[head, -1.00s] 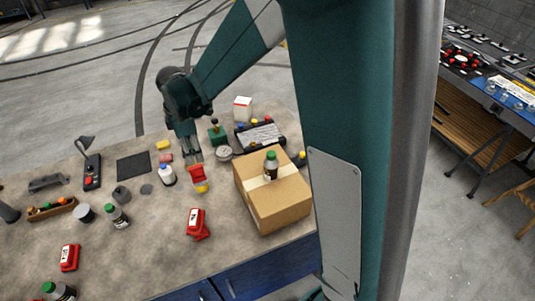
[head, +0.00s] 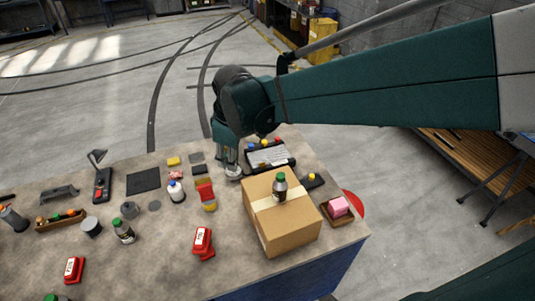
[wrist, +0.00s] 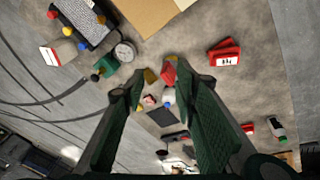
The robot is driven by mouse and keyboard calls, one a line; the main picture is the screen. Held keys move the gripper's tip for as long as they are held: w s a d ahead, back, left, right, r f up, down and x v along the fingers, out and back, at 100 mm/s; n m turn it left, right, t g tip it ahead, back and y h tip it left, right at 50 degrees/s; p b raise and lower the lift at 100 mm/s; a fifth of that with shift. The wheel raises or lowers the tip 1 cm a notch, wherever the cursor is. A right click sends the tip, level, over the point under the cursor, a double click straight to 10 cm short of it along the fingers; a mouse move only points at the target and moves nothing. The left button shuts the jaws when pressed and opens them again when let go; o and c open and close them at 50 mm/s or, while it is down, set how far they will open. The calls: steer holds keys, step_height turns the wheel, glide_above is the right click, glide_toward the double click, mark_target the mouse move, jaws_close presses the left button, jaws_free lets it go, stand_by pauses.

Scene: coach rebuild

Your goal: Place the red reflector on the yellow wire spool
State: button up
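A small red piece, which looks like the red reflector (head: 204,192), is on the workbench left of the cardboard box. It also shows in the wrist view (wrist: 169,73), in line with the gap between my fingers. A yellow piece, which may be the yellow wire spool (head: 209,206), adjoins its near end; I cannot tell whether they touch or are stacked. My gripper (head: 229,165) is to the right of and beyond the red piece, beside the round gauge. In the wrist view my gripper (wrist: 165,85) is open, with nothing visibly held.
The cardboard box (head: 283,225) carries a green-capped bottle (head: 280,188). A round gauge (head: 233,174) and a dark panel (head: 268,155) are near my gripper. A white bottle (head: 176,192) stands left of the red piece. A red box (head: 203,242) lies in front.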

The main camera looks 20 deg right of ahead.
steer(key=s+d+r+m+t, duration=0.2)
steer(key=s+d+m, duration=0.3)
steer(key=s, duration=0.3)
steer(key=s+d+r+m+t, duration=0.2)
steer(key=s+d+m, duration=0.2)
steer(key=s, duration=0.5)
steer(key=shift+s+d+r+m, duration=0.15)
steer(key=shift+d+r+m, duration=0.2)
steer(key=shift+m, duration=0.35)
